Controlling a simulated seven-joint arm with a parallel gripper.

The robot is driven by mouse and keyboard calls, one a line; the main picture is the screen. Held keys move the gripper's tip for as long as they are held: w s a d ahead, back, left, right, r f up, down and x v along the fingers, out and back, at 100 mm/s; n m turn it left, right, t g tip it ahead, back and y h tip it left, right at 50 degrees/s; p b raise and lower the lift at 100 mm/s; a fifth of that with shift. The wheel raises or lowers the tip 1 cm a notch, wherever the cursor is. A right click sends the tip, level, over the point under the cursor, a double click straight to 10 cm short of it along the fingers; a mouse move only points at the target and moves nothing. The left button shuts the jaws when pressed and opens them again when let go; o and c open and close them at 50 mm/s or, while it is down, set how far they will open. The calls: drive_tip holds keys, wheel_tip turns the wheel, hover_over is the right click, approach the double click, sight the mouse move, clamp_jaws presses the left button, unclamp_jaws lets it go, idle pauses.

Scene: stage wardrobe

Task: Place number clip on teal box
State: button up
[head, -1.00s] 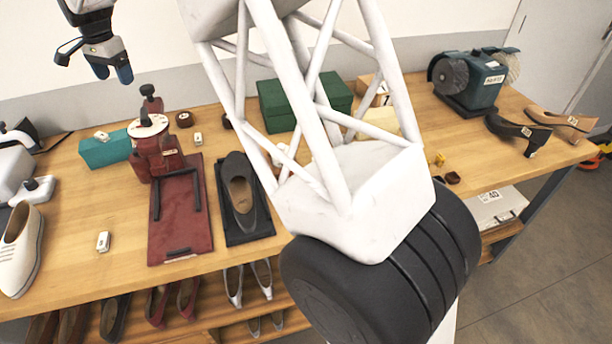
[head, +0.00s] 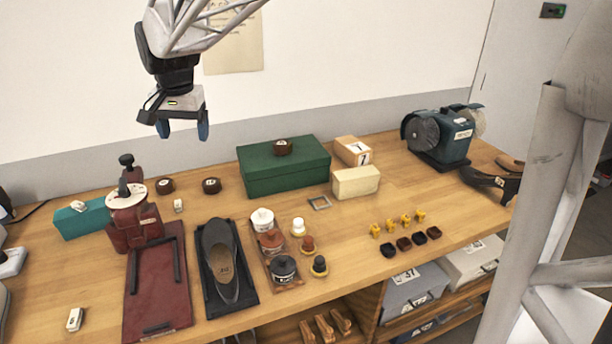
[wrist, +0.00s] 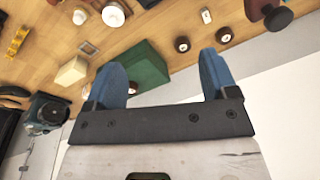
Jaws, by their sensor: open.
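The teal box (head: 85,219) lies on the bench at the left, partly behind the red press. A small white number clip (head: 78,206) sits on its top. A second white number clip (head: 178,205) lies on the bench just right of the press; a small white piece that looks like it shows in the wrist view (wrist: 206,15). A third white number clip (head: 75,319) lies near the front left. Their numbers are too small to read. My gripper (head: 183,131) is open and empty, high above the back of the bench; its blue fingers also show in the wrist view (wrist: 160,62).
The red press (head: 132,222) stands between the teal box and the second clip. Brown rolls (head: 211,186), a green box (head: 285,168), a cream block (head: 356,182) and a shoe on a black tray (head: 220,262) are nearby. A grinder (head: 440,135) stands right.

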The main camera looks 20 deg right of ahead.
drive_tip(key=s+d+f+n, duration=0.1)
drive_tip(key=s+d+f, duration=0.2)
drive_tip(key=s+d, duration=0.3)
drive_tip(key=s+d+f+n, duration=0.2)
drive_tip(key=s+d, duration=0.4)
drive_tip(key=s, duration=1)
drive_tip(key=s+d+f+n+t, duration=0.1)
drive_tip(key=s+d+f, duration=0.3)
drive_tip(key=s, duration=0.7)
drive_tip(key=shift+d+f+h, duration=0.15)
drive_tip(key=shift+d+h, duration=0.15)
drive_tip(key=shift+d, duration=0.65)
